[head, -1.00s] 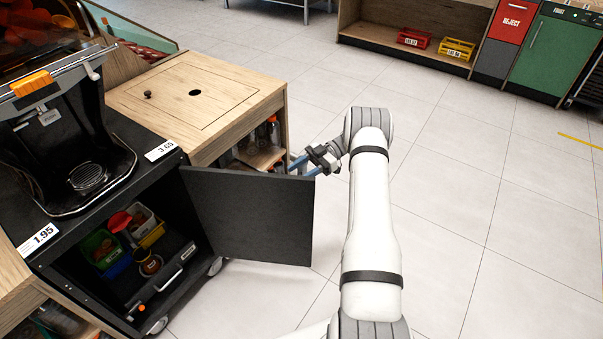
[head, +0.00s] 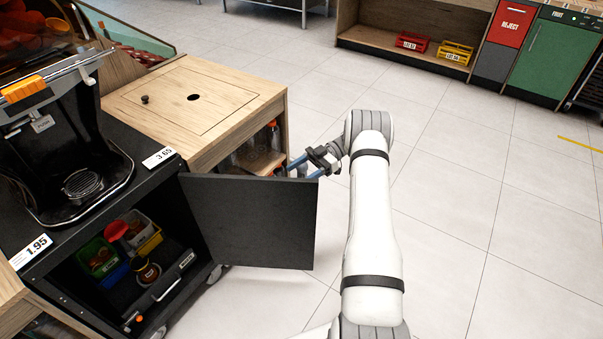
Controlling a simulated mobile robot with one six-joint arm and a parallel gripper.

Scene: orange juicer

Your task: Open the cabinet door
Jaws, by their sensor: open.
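The black cabinet door (head: 255,222) stands swung wide open on the front of the black juicer cabinet (head: 55,262). Its free edge points right, toward my arm. My gripper (head: 292,167) is open at the upper right corner of the door, with its blue fingers pointing left. The fingers are partly hidden behind the door's top edge. I cannot tell whether they touch the door. The cabinet inside shows several small coloured bins (head: 125,245) and a black drawer or tray with a handle (head: 165,283).
A wooden counter (head: 190,105) with bottles on its lower shelf stands just behind the door. The juicer (head: 60,150) sits on the cabinet. Tiled floor (head: 470,210) to the right is clear. A low shelf with red and yellow crates (head: 454,51) and a green bin unit (head: 545,60) stand at the back.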

